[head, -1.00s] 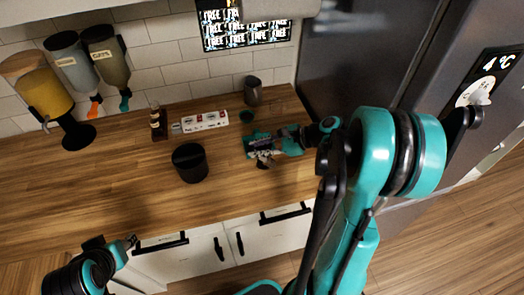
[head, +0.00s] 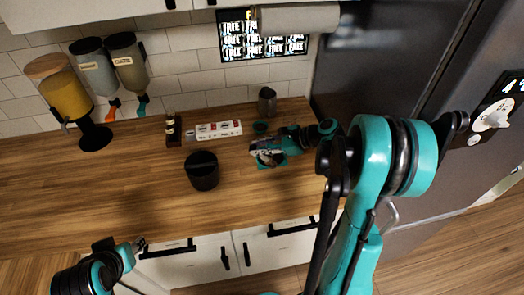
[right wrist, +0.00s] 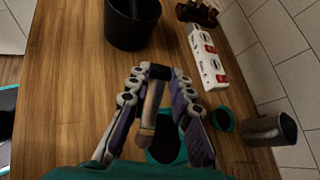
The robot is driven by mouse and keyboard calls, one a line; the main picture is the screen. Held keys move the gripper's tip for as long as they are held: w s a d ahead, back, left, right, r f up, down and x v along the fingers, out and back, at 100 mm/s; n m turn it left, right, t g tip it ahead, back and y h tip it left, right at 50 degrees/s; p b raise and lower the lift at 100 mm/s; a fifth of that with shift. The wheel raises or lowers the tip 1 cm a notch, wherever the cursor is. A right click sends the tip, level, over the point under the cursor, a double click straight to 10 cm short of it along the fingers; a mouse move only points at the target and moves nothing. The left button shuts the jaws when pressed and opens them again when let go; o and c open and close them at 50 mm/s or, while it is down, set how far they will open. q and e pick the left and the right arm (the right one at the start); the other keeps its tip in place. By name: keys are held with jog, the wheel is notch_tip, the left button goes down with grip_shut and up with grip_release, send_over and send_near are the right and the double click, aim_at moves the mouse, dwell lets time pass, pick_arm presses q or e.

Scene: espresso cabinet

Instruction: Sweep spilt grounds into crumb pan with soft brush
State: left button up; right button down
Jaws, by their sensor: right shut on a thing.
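My right gripper (head: 268,153) is low over the right part of the counter. In the right wrist view its fingers (right wrist: 156,95) are shut on a short brush (right wrist: 152,106) with a tan wooden handle and a dark end. A teal piece (head: 270,165), perhaps the crumb pan, lies under this gripper and is mostly hidden. In the right wrist view a dark area edged in teal shows behind the brush; I cannot tell exactly what it is. No spilt grounds can be made out. My left gripper (head: 140,244) is at the lower left, in front of the cabinets, too small to read.
A black canister (head: 202,171) stands left of my right gripper. The fridge (head: 400,60) bounds the right.

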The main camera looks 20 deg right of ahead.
jog(key=shift+w+d+r, duration=0.15)
jog(key=shift+w+d, duration=0.05)
jog(key=shift+w, duration=0.65)
jog(key=shift+w+r, duration=0.1)
jog(key=shift+w, duration=0.05)
jog(key=shift+r+p, duration=1.8)
jog(key=shift+r, duration=0.75)
